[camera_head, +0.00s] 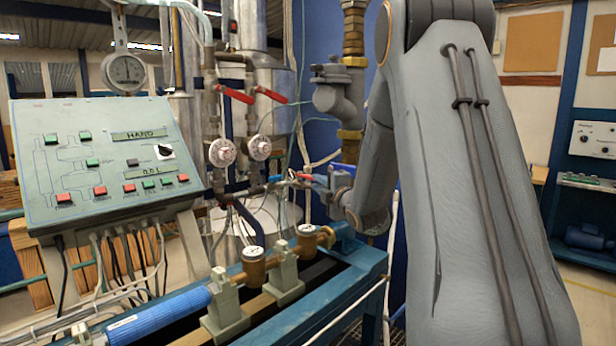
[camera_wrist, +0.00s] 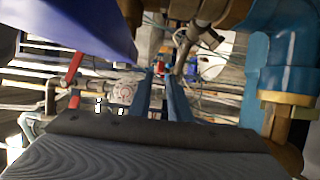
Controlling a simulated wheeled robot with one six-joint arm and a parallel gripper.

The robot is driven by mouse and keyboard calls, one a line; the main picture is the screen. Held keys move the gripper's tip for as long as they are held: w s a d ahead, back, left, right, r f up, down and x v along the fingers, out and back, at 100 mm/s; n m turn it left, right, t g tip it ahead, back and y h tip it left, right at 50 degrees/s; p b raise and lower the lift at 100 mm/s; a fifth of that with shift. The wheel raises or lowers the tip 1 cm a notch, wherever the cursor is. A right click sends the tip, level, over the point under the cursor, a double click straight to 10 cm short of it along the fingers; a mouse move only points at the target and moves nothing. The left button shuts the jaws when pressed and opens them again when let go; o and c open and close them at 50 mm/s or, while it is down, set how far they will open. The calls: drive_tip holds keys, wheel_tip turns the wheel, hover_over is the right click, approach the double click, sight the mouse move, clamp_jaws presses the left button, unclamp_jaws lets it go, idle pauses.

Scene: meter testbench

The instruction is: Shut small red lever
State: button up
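The small red lever (camera_head: 305,176) sits on the thin pipework at the centre of the head view, just left of my gripper (camera_head: 321,181). In the wrist view a small red part (camera_wrist: 160,68), which looks like this lever, shows at the far end of the gap between the two blue-grey fingers of my gripper (camera_wrist: 159,76). The fingers stand apart with a visible gap. The red part is at or just beyond the fingertips; I cannot tell whether they touch it.
Two larger red levers (camera_head: 235,95) (camera_head: 271,95) stand above round white dials (camera_head: 222,152). A control panel (camera_head: 105,160) is at left. A thick valve pipe (camera_head: 340,95) rises behind my arm. Brass meters (camera_head: 254,266) sit on the blue bench (camera_head: 345,285) below.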

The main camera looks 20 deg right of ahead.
sight(306, 176)
drive_tip(key=w, duration=0.2)
drive_tip(key=w+p, duration=0.1)
drive_tip(key=w, duration=0.2)
drive_tip(key=w+p, duration=0.1)
drive_tip(key=w, duration=0.1)
drive_tip(key=shift+w+d, duration=0.15)
drive_tip(key=shift+d, duration=0.25)
